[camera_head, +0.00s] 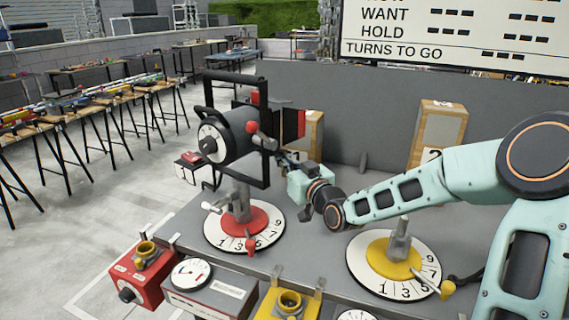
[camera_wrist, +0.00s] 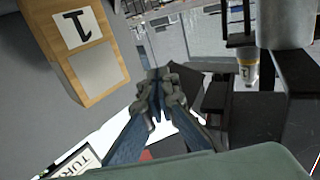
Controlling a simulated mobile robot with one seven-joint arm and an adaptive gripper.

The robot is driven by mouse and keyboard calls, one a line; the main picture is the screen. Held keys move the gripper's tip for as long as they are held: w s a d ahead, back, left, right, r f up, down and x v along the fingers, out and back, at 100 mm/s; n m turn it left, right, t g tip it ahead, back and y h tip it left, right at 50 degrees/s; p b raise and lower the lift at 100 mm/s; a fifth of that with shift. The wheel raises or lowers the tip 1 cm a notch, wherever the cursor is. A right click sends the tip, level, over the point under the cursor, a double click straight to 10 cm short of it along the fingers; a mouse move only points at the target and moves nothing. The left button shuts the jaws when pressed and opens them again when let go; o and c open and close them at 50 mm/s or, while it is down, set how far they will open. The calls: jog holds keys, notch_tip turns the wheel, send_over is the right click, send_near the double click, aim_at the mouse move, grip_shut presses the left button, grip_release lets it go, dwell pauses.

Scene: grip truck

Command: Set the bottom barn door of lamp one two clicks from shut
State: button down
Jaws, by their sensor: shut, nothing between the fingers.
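My gripper (camera_head: 281,157) is just right of the lamp's front, low beside the yoke. In the wrist view my gripper (camera_wrist: 158,84) is shut and empty, its fingertips together. A dark flap (camera_wrist: 217,96) lies just right of the fingertips; I cannot tell whether they touch.
A wooden block marked 1 (camera_wrist: 83,42) stands close on the left in the wrist view. Another wooden block (camera_head: 438,130) stands behind the yellow turntable (camera_head: 395,258). A grey panel (camera_head: 375,110) backs the bench. Red and yellow boxes line its front. A sign (camera_head: 455,35) hangs above.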

jog(key=shift+r, duration=0.1)
dwell(0.3)
jog(key=shift+w+d+r+p, duration=0.3)
jog(key=shift+r+p, duration=0.15)
jog(key=shift+r, duration=0.15)
jog(key=shift+w+d+r+p, duration=0.15)
jog(key=shift+w+r+p, duration=0.2)
jog(key=shift+r, duration=0.35)
dwell(0.3)
jog(key=shift+w+d+f+b, duration=0.1)
jog(key=shift+w+f+b, duration=0.05)
jog(key=shift+f+b, duration=0.5)
jog(key=p+v, duration=0.2)
jog(key=v, duration=0.6)
dwell(0.5)
jog(key=shift+d, duration=0.1)
